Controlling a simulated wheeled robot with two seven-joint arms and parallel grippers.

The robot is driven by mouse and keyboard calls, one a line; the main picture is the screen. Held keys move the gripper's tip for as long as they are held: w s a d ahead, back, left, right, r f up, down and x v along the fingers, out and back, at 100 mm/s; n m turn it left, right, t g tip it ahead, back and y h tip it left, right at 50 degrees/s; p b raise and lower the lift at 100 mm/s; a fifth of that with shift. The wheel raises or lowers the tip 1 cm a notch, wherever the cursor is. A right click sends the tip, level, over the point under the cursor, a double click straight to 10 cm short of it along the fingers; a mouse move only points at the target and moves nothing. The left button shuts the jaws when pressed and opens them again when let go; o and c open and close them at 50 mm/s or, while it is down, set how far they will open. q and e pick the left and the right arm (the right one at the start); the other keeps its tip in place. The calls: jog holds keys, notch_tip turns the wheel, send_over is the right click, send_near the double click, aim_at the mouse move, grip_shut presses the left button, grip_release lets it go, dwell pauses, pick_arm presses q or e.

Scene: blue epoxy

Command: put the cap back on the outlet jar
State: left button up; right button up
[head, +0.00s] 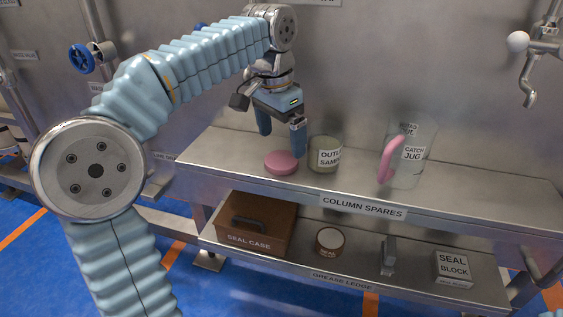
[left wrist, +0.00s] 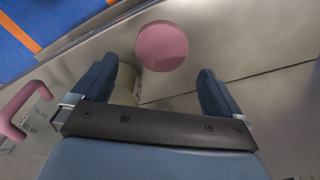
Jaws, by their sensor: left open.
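The pink cap (head: 281,162), a flat round disc, lies on the upper steel shelf just left of the outlet jar. The outlet jar (head: 324,155) is a clear, pale vessel labelled "OUTLET SAMPLE" and stands upright; its top looks uncapped. My left gripper (head: 281,138) points down above the cap, open and empty, with its right finger near the jar. In the left wrist view the cap (left wrist: 162,46) shows beyond the fingertips, between the lines of the two fingers. There the jar (left wrist: 154,86) is partly hidden behind the gripper.
A clear catch jug (head: 413,157) with a pink handle stands farther right on the upper shelf (head: 470,190). The lower ledge holds a brown seal case (head: 250,222), a small round tin (head: 330,242), a grey upright piece (head: 389,255) and a seal block (head: 453,268).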

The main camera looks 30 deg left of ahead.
aim_at(281, 159)
pick_arm(q)
notch_tip(281, 159, down, 5)
jog(key=shift+a+r+b, duration=0.1)
jog(key=shift+b, duration=0.25)
jog(key=shift+c, duration=0.5)
jog(key=c, duration=0.9)
